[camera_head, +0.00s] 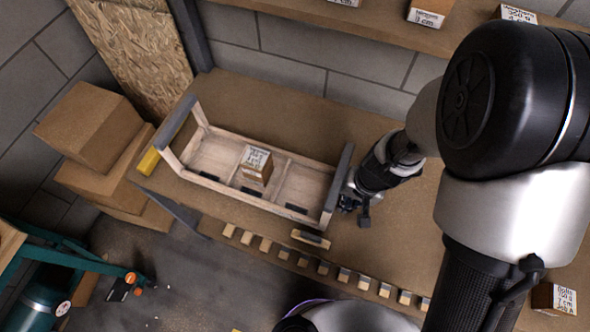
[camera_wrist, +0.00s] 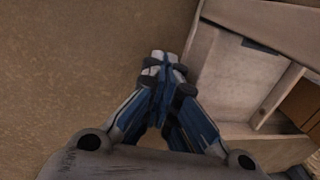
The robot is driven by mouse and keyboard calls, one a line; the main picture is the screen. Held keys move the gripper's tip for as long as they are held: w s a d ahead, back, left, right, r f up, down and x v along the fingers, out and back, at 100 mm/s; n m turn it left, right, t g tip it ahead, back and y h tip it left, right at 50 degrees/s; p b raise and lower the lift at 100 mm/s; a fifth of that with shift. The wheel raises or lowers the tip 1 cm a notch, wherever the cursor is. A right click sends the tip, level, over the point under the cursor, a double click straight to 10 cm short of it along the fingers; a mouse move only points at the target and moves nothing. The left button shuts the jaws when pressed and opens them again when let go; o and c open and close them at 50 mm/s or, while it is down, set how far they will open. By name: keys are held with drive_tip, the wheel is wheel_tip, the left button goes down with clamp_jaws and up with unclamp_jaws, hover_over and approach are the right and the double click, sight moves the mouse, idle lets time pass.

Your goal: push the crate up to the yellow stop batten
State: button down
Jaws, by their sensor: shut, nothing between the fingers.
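The crate (camera_head: 228,150) is a long, shallow pale wooden tray with dividers and raised grey-topped ends. It lies on the brown bench, with a small labelled box (camera_head: 257,165) inside its middle part. The yellow stop batten (camera_head: 148,162) shows just beyond the crate's left end, partly hidden by it; I cannot tell whether they touch. My gripper (camera_head: 347,203) is low beside the crate's right end. In the wrist view my gripper (camera_wrist: 165,62) is shut and empty, with the crate (camera_wrist: 235,75) close on the right; contact is unclear.
Bare bench top (camera_head: 290,103) lies behind the crate. Several small wooden blocks (camera_head: 343,275) line the front edge, with a longer block (camera_head: 311,239) near the crate. Cardboard boxes (camera_head: 92,128) are stacked at the left. A shelf (camera_head: 375,20) with labelled boxes runs above.

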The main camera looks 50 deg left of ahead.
sight(317, 195)
drive_tip(key=shift+s+a+p, duration=0.4)
drive_tip(key=shift+s+a, duration=0.25)
drive_tip(key=shift+a, duration=0.4)
drive_tip(key=shift+s+a+p, duration=0.4)
drive_tip(key=shift+s+a, duration=0.25)
drive_tip(key=shift+a, duration=0.45)
drive_tip(key=shift+s+a+p, duration=0.4)
drive_tip(key=shift+s+a, duration=0.25)
drive_tip(key=shift+a, duration=0.4)
drive_tip(key=shift+w+d+r, duration=0.45)
drive_tip(key=shift+d+r, duration=0.05)
drive_tip(key=shift+d, duration=0.25)
drive_tip(key=shift+w+d+r, duration=0.4)
drive_tip(key=shift+d+r, duration=0.1)
drive_tip(key=shift+d, duration=0.2)
drive_tip(key=shift+w+d+r, duration=0.45)
drive_tip(key=shift+d+r, duration=0.05)
drive_tip(key=shift+d, duration=0.25)
